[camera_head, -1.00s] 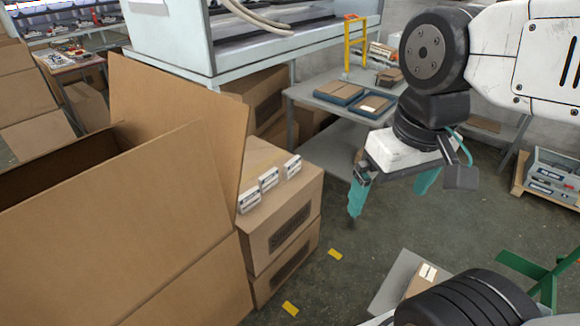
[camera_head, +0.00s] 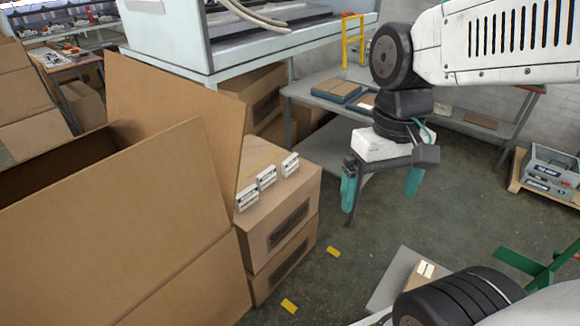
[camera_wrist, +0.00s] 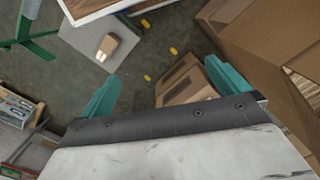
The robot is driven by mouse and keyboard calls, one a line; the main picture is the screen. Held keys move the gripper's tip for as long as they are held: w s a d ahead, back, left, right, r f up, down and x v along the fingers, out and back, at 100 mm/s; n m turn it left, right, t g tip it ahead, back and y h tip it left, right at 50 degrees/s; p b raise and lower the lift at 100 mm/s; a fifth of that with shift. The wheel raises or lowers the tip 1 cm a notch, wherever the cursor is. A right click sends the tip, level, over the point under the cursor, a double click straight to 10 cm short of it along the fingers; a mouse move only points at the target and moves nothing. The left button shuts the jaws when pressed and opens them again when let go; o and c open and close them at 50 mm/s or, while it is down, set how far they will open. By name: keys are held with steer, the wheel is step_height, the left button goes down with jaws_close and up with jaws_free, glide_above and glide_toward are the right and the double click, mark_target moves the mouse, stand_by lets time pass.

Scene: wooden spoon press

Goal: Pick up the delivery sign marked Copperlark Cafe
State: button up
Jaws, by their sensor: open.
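Three small white signs with dark print stand in a row on top of a closed cardboard box: a near one (camera_head: 247,199), a middle one (camera_head: 266,177) and a far one (camera_head: 290,164). Their print is too small to read, so I cannot tell which is marked Copperlark Cafe. My gripper (camera_head: 381,190) has teal fingers spread wide, with nothing between them. It hangs pointing down to the right of the signs, well apart from them. In the wrist view, my gripper (camera_wrist: 160,82) shows the box stack (camera_wrist: 184,82) beyond its fingers; I cannot make out the signs there.
A large open carton (camera_head: 130,225) stands left of the signs, its raised flap close beside them. A work table (camera_head: 300,91) with trays is behind. A grey board (camera_head: 392,279) with a small box and a green stand (camera_head: 540,270) are at lower right.

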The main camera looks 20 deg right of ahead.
steer(key=w+a+f+m+y, duration=0.1)
steer(key=w+f+m+y, duration=0.25)
steer(key=w+f, duration=0.45)
steer(key=w+f+m+y, duration=0.3)
steer(key=w+f+m, duration=0.15)
steer(key=w, duration=0.75)
steer(key=w+a+f+m+y, duration=0.1)
steer(key=w+f+m+y, duration=0.2)
steer(key=w+f, duration=0.5)
steer(key=m+t+h, duration=0.2)
steer(key=m+t, duration=1)
steer(key=m, duration=0.5)
glide_toward(293, 159)
steer(key=w+a+f, duration=0.1)
steer(key=w+a, duration=0.1)
steer(key=shift+a+f, duration=0.35)
steer(key=shift+f, duration=0.05)
steer(key=shift+w+d+m, duration=0.15)
steer(key=shift+m, duration=0.15)
steer(key=shift+h, duration=0.25)
steer(key=x, duration=0.7)
steer(key=shift+w+r, duration=0.15)
steer(key=shift+w, duration=0.25)
steer(key=c, duration=0.7)
